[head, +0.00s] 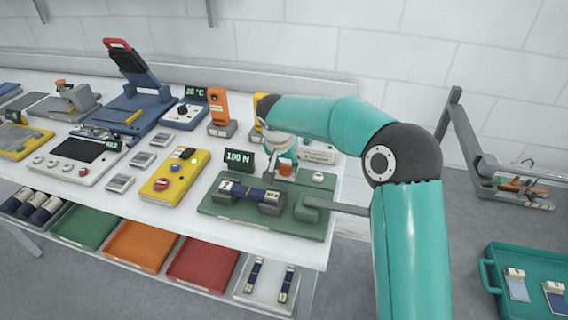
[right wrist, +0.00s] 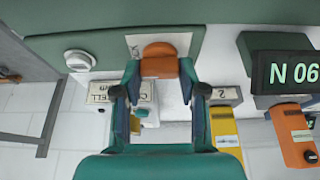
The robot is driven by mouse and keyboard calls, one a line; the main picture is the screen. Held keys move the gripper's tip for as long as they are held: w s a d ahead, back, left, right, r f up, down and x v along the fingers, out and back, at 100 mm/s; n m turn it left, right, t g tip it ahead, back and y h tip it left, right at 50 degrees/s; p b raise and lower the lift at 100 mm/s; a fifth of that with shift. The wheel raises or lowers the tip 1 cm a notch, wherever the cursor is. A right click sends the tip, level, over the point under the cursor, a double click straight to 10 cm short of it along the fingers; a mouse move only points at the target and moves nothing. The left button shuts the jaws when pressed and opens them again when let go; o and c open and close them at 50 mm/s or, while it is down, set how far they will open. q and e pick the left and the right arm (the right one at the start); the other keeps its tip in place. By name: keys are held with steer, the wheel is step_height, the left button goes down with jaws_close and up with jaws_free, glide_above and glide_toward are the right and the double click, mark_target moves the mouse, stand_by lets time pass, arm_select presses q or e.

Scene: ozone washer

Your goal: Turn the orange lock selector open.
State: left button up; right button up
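The orange lock selector (head: 286,168) stands on the green test fixture (head: 222,208), near its back right corner. It also shows between my fingertips in the right wrist view (right wrist: 160,64). My right gripper (right wrist: 160,70) comes down over it from above, with one finger on each side. I see no gap between the fingers and the selector's sides, so it looks shut on it. In the head view my right arm and wrist partly hide the gripper. My left gripper is in neither view.
A dark strap specimen (head: 248,192) lies across the fixture's blocks. A grey lever (head: 335,206) sticks out right. A yellow control box (head: 175,177) stands left. A teal tray (head: 490,275) is on the lower right.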

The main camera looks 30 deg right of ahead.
steer(key=shift+c, duration=1.2)
steer(key=shift+a, duration=0.15)
steer(key=shift+c, duration=0.4)
